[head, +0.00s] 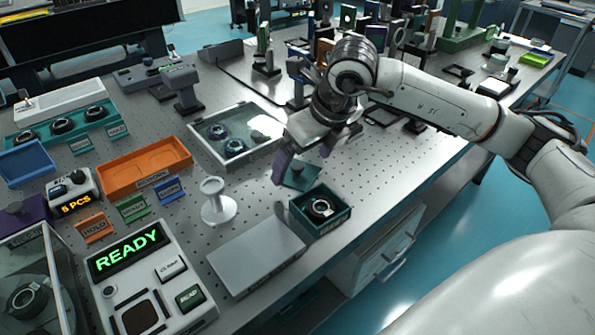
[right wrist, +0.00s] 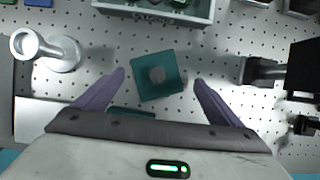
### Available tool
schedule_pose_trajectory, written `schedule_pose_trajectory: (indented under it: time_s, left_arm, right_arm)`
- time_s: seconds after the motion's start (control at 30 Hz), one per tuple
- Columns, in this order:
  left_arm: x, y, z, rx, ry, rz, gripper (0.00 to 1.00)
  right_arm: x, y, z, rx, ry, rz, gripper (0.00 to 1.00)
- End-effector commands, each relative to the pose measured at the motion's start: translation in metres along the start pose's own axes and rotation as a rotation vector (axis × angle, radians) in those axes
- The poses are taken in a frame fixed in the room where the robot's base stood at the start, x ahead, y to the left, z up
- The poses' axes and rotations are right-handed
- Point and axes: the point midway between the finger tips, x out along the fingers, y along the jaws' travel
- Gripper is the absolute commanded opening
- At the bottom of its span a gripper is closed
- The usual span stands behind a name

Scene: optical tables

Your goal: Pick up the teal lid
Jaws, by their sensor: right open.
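The teal lid (head: 300,176) is a flat square piece lying on the perforated metal table, just behind a small teal box (head: 341,222). In the right wrist view the lid (right wrist: 147,91) is slightly turned and has a round grey knob (right wrist: 157,75) in its middle. My right gripper (head: 302,168) hangs above the lid with purple fingers apart. In the right wrist view the fingertips (right wrist: 159,81) stand either side of the lid, with gaps on both sides and nothing held. In the head view the gripper partly hides the lid. My left gripper is out of view.
The open teal box holds a dark ring (head: 320,208). A white spool-like stand (head: 217,203) and a grey slab (head: 255,256) are to the left. A glass-topped tray (head: 235,149) lies behind, and an orange tray (head: 146,168) further left. Dark optical mounts (right wrist: 262,72) stand right of the lid.

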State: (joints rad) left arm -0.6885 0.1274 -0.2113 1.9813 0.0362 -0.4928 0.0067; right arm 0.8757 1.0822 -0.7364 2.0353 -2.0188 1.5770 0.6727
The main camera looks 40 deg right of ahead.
Motion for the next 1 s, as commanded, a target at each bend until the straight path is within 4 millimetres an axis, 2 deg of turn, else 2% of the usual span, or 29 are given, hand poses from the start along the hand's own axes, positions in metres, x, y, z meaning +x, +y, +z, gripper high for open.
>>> schedule_pose_trajectory:
  time_s: [0.1,0.37,0.63,1.0]
  left_arm:
    - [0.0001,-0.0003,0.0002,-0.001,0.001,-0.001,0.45]
    - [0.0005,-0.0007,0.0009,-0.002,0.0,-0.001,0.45]
    - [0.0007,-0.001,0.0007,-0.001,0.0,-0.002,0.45]
    - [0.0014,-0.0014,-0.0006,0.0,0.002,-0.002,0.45]
  right_arm:
    - [0.0126,0.0007,-0.0003,0.0,0.001,0.001,0.9]
    - [0.0151,0.0008,0.0002,-0.001,-0.001,0.002,0.9]
    - [0.0149,0.0009,0.0001,-0.001,-0.001,0.002,0.47]
    - [0.0154,0.0014,-0.0004,-0.001,0.001,0.003,0.42]
